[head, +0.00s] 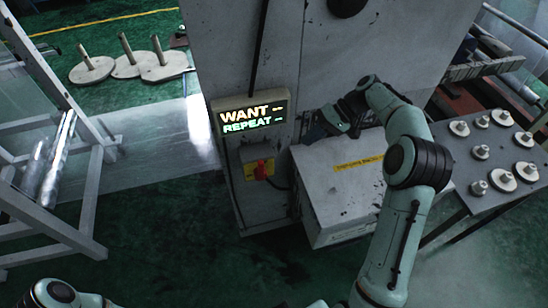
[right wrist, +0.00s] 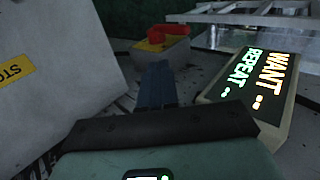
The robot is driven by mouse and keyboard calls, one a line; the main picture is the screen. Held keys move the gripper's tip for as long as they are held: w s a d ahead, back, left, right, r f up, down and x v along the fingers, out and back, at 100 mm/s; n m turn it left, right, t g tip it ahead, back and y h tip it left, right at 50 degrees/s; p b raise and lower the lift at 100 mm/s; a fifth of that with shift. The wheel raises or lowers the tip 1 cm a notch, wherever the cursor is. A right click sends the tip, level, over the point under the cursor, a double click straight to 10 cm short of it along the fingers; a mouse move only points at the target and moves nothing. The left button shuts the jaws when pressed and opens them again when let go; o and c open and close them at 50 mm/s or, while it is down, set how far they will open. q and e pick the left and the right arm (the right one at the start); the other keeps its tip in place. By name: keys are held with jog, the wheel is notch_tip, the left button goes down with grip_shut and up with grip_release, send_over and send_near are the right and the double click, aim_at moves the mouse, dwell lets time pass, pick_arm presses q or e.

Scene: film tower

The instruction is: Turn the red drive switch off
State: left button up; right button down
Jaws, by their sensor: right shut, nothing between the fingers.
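The red drive switch (head: 262,170) is a red knob on a yellow plate, on a small grey box on the front of the machine cabinet, below the lit display. In the right wrist view the red knob (right wrist: 157,35) sits just beyond my fingertips. My right gripper (head: 314,133) is to the right of the switch and higher in the picture, above the pale box. Its fingers (right wrist: 157,70) are shut and empty, and point toward the switch with a gap between them. My left gripper is out of view; only part of my left arm shows at the bottom left.
The display (head: 250,116) reads "WANT" and "REPEAT" and juts out near the right gripper. A pale box (head: 345,195) with a yellow label stands right of the switch. A table (head: 462,170) with several round pieces is at right. A grey metal frame (head: 90,190) stands left.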

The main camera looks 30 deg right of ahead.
aim_at(260, 169)
jog(key=shift+w+a+r+x, duration=0.1)
jog(key=shift+a+r+x, duration=0.2)
jog(key=shift+x, duration=1.85)
jog(key=shift+w+a+r+x, duration=0.1)
jog(key=shift+a+r+x, duration=0.2)
jog(key=shift+x, duration=1.85)
jog(key=shift+w+a+r+x, duration=0.1)
jog(key=shift+a+r+x, duration=0.2)
jog(key=shift+x, duration=1.85)
jog(key=shift+r, duration=0.15)
